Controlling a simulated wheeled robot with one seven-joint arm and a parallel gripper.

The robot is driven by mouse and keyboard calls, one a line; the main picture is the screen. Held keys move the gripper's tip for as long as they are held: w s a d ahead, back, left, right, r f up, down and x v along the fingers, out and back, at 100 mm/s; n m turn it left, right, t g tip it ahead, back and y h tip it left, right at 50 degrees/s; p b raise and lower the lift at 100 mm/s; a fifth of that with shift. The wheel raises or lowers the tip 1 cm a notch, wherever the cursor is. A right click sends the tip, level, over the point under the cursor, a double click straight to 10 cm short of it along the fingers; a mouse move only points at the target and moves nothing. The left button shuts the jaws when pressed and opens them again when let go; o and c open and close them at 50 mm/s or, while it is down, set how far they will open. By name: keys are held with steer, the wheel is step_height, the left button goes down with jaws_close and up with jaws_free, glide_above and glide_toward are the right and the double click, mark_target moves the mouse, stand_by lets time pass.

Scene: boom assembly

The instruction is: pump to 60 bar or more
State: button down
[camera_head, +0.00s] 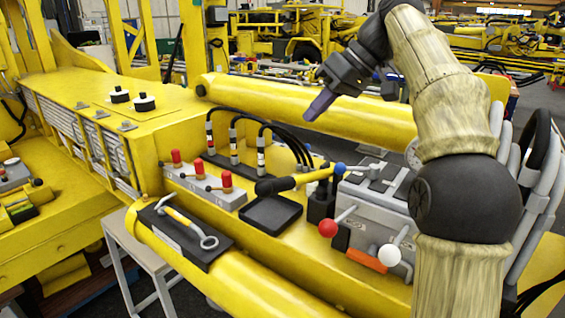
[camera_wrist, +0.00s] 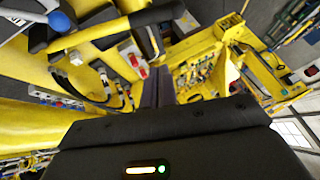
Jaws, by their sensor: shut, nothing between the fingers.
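The pump lever (camera_head: 300,181) is a yellow bar with a black grip at its left end, lying nearly level over the yellow deck. Its right end meets a black upright block (camera_head: 321,204) beside a blue ball. In the wrist view the yellow lever (camera_wrist: 100,35) crosses the upper left, near a blue ball (camera_wrist: 60,20). My gripper (camera_head: 318,106) is shut and empty, with purple fingertips, in the air above and behind the lever and apart from it. It also shows in the wrist view (camera_wrist: 158,88). A round dial (camera_head: 412,154) is partly hidden by my arm; I cannot read it.
A grey valve block (camera_head: 376,205) with red and white ball levers stands right of the lever. Black hoses (camera_head: 284,133) arch behind it. A grey box with red-topped switches (camera_head: 203,184) and a black tray (camera_head: 270,215) are near. A yellow cylinder (camera_head: 300,105) lies behind.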

glide_above(284, 182)
steer(key=w, duration=0.2)
step_height(284, 182, down, 8)
steer(key=shift+s+f, duration=0.1)
steer(key=shift+s, duration=0.05)
steer(key=shift+s+f, duration=0.2)
steer(key=shift+f, duration=0.45)
steer(key=shift+s+d+f, duration=0.15)
steer(key=shift+s+f, duration=0.2)
steer(key=shift+f, duration=0.25)
steer(key=shift+s+f+p, duration=0.15)
steer(key=shift+f+p, duration=0.05)
steer(key=shift+p, duration=0.1)
steer(key=shift+a+f, duration=0.25)
steer(key=shift+a, duration=0.05)
steer(key=shift+s, duration=0.1)
steer(key=shift+d+r, duration=0.1)
